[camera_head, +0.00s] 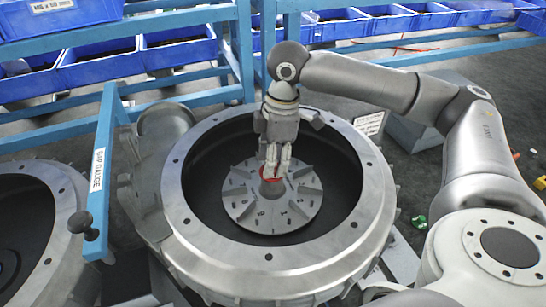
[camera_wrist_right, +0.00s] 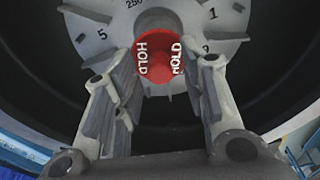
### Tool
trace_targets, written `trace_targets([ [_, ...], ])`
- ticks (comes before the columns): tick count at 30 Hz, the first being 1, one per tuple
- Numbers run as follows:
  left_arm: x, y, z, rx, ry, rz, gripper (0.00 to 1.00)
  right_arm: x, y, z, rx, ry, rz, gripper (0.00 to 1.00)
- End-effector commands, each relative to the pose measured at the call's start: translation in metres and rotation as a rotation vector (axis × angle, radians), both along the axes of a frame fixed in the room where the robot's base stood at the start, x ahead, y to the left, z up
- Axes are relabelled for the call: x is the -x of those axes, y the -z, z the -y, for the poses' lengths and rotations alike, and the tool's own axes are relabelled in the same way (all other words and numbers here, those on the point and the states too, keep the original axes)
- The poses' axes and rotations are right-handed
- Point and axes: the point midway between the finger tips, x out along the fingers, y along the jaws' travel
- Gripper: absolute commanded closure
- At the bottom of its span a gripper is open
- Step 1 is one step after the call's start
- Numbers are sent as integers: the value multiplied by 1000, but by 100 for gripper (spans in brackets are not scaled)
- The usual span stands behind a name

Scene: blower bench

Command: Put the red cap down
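The red cap (camera_wrist_right: 166,58), marked HOLD, is between the two fingers of my right gripper (camera_wrist_right: 163,72) in the right wrist view. The fingers lie against its sides. In the head view my right gripper (camera_head: 273,160) points down into the blower housing, and a little of the red cap (camera_head: 268,176) shows at its fingertips. The cap is over the hub of the numbered grey impeller (camera_head: 266,213). I cannot tell whether it touches the hub. My left gripper is not in view.
The round metal blower housing (camera_head: 178,205) surrounds the impeller, and its raised rim encircles my gripper. A second housing (camera_head: 72,187) stands at the left. A blue frame with a GAP GAUGE label (camera_head: 97,170) is between them. Blue bins (camera_head: 100,62) line the back.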

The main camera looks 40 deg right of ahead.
Motion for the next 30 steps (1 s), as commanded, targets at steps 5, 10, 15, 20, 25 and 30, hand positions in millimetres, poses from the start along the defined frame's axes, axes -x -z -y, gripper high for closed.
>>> trace_targets([
  [5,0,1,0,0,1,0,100,0,-1,0,0,0,1,61],
  [10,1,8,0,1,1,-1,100,-1,-19,2,-1,0,5,61],
  [15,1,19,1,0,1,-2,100,1,-56,5,-2,-1,6,61],
  [20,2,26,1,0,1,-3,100,2,-89,9,-2,-1,5,61],
  [25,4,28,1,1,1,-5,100,4,-113,12,0,0,2,61],
  [30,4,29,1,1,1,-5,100,5,-122,13,0,0,0,61],
])
